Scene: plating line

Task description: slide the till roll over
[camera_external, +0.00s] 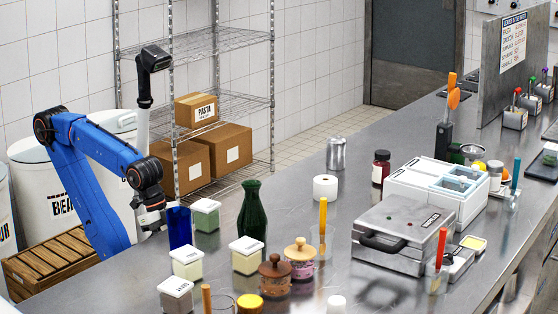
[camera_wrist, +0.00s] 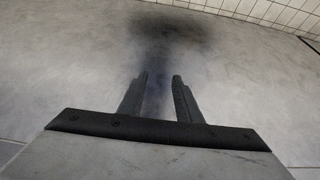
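The till roll (camera_external: 325,188) is a short white cylinder with a hole in its top. It stands upright on the steel counter in the external view, behind the orange-handled glass and right of the green bottle. My gripper (camera_external: 152,217) is low at the counter's left side, far left of the roll, with its tips hard to make out. In the wrist view my gripper (camera_wrist: 160,78) has two dark fingers apart with nothing between them. That view shows a bare grey surface with a dark blurred shadow, and no till roll.
A dark green bottle (camera_external: 252,215), a blue glass (camera_external: 179,228) and several lidded tubs stand between my gripper and the roll. A metal can (camera_external: 336,154) and a dark red bottle (camera_external: 380,168) are behind the roll. A press (camera_external: 401,232) lies to its right. Some bare counter surrounds the roll.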

